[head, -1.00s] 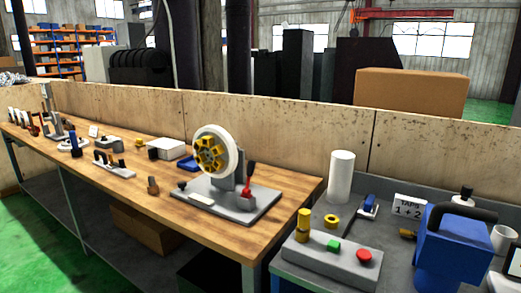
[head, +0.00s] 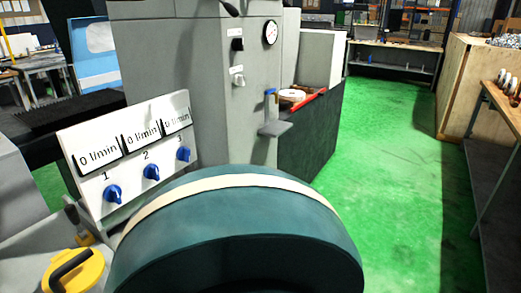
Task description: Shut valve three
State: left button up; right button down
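A white panel (head: 132,188) at the left of the head view carries three blue valve knobs under the numbers 1, 2 and 3. Valve three (head: 183,154) is the rightmost and highest knob in the picture. Valve two (head: 151,172) is in the middle and valve one (head: 113,194) is at the left. A display above each number reads 0 l/min, including the one over valve three (head: 176,120). The exact turn of each knob is too small to tell. Neither of my grippers is in view.
A large round green guard with a cream band (head: 235,182) stands in front, right of the panel. A grey machine cabinet (head: 210,70) with switches and a gauge (head: 271,33) rises behind. A yellow part (head: 75,272) is at lower left. Green floor (head: 390,190) is free at right.

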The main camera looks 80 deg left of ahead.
aim_at(183, 154)
jog(key=u, duration=3.6)
jog(key=i+l+u, duration=0.1)
jog(key=l+u, duration=0.15)
jog(key=i+l+u, duration=0.2)
jog(key=l, duration=0.2)
jog(key=l+u, duration=0.6)
jog(key=l, duration=1.9)
